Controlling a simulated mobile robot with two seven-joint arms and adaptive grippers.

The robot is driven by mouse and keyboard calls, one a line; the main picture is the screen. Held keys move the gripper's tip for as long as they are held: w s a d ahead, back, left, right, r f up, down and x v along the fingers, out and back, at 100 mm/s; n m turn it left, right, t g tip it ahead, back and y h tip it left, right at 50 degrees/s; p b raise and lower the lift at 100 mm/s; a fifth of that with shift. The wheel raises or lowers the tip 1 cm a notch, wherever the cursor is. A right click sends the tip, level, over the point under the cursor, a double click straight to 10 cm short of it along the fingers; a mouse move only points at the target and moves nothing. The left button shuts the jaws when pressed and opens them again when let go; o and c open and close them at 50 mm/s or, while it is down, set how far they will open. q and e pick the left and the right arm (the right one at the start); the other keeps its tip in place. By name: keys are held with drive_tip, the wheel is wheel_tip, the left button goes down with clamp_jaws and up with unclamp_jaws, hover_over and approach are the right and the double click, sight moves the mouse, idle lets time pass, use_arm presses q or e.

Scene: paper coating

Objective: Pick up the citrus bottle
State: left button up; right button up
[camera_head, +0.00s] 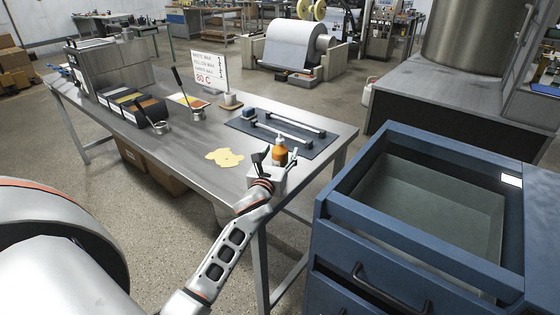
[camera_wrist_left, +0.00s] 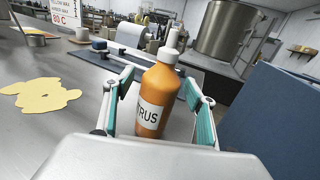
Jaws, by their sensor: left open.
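The citrus bottle (camera_head: 280,155) is orange with a white label and a pale nozzle, and stands upright near the front right end of the metal table (camera_head: 195,160). In the left wrist view the bottle (camera_wrist_left: 157,98) stands between the fingers, with "RUS" readable on its label. My left gripper (camera_head: 273,160) is open around the bottle, one finger on each side. In the left wrist view the fingers (camera_wrist_left: 160,105) have teal pads, and gaps to the bottle seem to show. The bottle's base is hidden by the gripper body. My right gripper is not in view.
A dark mat (camera_head: 300,145) with metal bars lies behind the bottle. A yellow spill (camera_head: 224,157) lies left of it. A blue drawer cabinet (camera_head: 340,205) stands close on the right.

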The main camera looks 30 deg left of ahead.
use_arm(q)
drive_tip(key=c, duration=1.4)
drive_tip(key=shift+c, duration=0.7)
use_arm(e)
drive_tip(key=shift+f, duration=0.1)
